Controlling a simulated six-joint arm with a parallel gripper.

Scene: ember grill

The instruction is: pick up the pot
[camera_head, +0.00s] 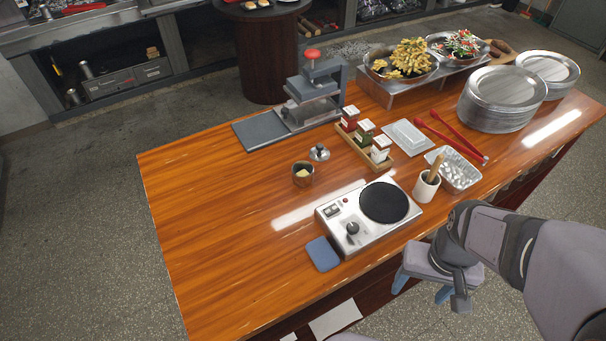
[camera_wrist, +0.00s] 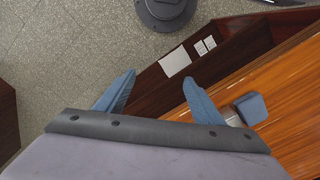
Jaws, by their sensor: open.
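The likeliest pot is a small dark round pot (camera_head: 303,175) with something pale yellow in it. It stands upright on the wooden table (camera_head: 215,230), left of the hot plate. A small metal lid with a knob (camera_head: 319,153) lies just behind it, apart from it. My gripper (camera_head: 422,288) is open and empty off the table's near edge, well to the right of the pot and nearer the camera. In the wrist view my gripper's two blue fingers (camera_wrist: 158,85) are spread with nothing between them. The pot is not in the wrist view.
The hot plate (camera_head: 384,202) stands between my gripper and the pot. A blue pad (camera_head: 323,254) lies at the near edge. A white cup with a wooden handle (camera_head: 425,187), a foil tray (camera_head: 455,175) and a spice rack (camera_head: 366,145) stand nearby. The table's left side is clear.

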